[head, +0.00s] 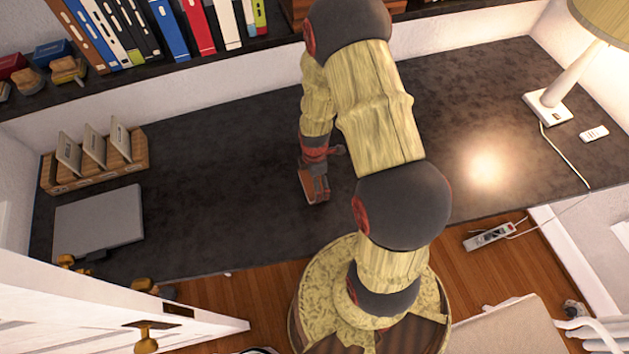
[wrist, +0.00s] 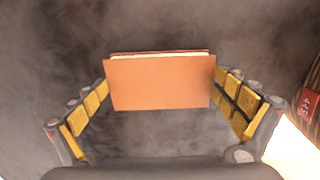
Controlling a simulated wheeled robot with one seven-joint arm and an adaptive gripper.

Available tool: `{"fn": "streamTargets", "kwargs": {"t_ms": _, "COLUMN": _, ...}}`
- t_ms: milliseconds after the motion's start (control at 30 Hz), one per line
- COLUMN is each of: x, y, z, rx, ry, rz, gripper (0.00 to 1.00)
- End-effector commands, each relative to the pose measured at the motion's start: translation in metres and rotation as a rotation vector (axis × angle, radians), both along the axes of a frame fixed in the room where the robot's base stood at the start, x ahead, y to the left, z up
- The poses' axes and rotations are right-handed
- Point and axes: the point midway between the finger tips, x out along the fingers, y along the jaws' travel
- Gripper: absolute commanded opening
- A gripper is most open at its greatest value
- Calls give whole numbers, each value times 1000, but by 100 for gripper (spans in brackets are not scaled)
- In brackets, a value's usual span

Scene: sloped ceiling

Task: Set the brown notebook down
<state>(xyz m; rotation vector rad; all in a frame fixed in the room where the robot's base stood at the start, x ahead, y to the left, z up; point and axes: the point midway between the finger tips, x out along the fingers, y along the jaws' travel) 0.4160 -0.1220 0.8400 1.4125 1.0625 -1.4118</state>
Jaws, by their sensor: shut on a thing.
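The brown notebook (wrist: 158,84) is held between the two yellow-padded fingers of my gripper (wrist: 160,78) in the wrist view. Its flat cover faces the camera, and a thin pale strip of pages shows along the top edge. My gripper (head: 315,184) is over the middle of the dark desk (head: 230,200) in the head view, where the notebook is hard to tell apart from it. Blurred dark desk surface lies behind the notebook in the wrist view. I cannot tell whether the notebook touches the desk.
A grey closed laptop (head: 99,221) and a wooden organizer (head: 65,181) are at the desk's left. A lamp (head: 550,106) and a small white remote (head: 594,133) are at the right. A shelf of binders (head: 170,30) runs along the back. The desk around my gripper is clear.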

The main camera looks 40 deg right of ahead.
Motion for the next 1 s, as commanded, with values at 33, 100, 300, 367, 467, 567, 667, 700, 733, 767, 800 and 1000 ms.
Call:
{"fn": "streamTargets", "kwargs": {"t_ms": 33, "x": 0, "y": 0, "z": 0, "rx": 0, "ry": 0, "rz": 0, "gripper": 53}}
{"fn": "streamTargets", "kwargs": {"t_ms": 100, "x": 0, "y": 0, "z": -2, "rx": 0, "ry": 0, "rz": 0, "gripper": 53}}
{"fn": "streamTargets", "kwargs": {"t_ms": 300, "x": 0, "y": 0, "z": -3, "rx": 0, "ry": 1, "rz": 0, "gripper": 100}}
{"fn": "streamTargets", "kwargs": {"t_ms": 367, "x": 0, "y": 0, "z": -3, "rx": 0, "ry": 1, "rz": 0, "gripper": 100}}
{"fn": "streamTargets", "kwargs": {"t_ms": 467, "x": 0, "y": 0, "z": -3, "rx": 0, "ry": 1, "rz": 0, "gripper": 100}}
{"fn": "streamTargets", "kwargs": {"t_ms": 567, "x": 0, "y": 0, "z": 0, "rx": 0, "ry": 1, "rz": 0, "gripper": 100}}
{"fn": "streamTargets", "kwargs": {"t_ms": 667, "x": 0, "y": 0, "z": 9, "rx": -1, "ry": -2, "rz": 0, "gripper": 100}}
{"fn": "streamTargets", "kwargs": {"t_ms": 700, "x": 0, "y": 0, "z": 15, "rx": -1, "ry": -2, "rz": 0, "gripper": 100}}
{"fn": "streamTargets", "kwargs": {"t_ms": 733, "x": 0, "y": 0, "z": 20, "rx": -1, "ry": -2, "rz": 0, "gripper": 100}}
{"fn": "streamTargets", "kwargs": {"t_ms": 767, "x": 0, "y": 0, "z": 26, "rx": -1, "ry": -3, "rz": 0, "gripper": 100}}
{"fn": "streamTargets", "kwargs": {"t_ms": 800, "x": 1, "y": 0, "z": 35, "rx": -1, "ry": -4, "rz": 0, "gripper": 100}}
{"fn": "streamTargets", "kwargs": {"t_ms": 1000, "x": 1, "y": 0, "z": 77, "rx": -1, "ry": -3, "rz": 0, "gripper": 100}}
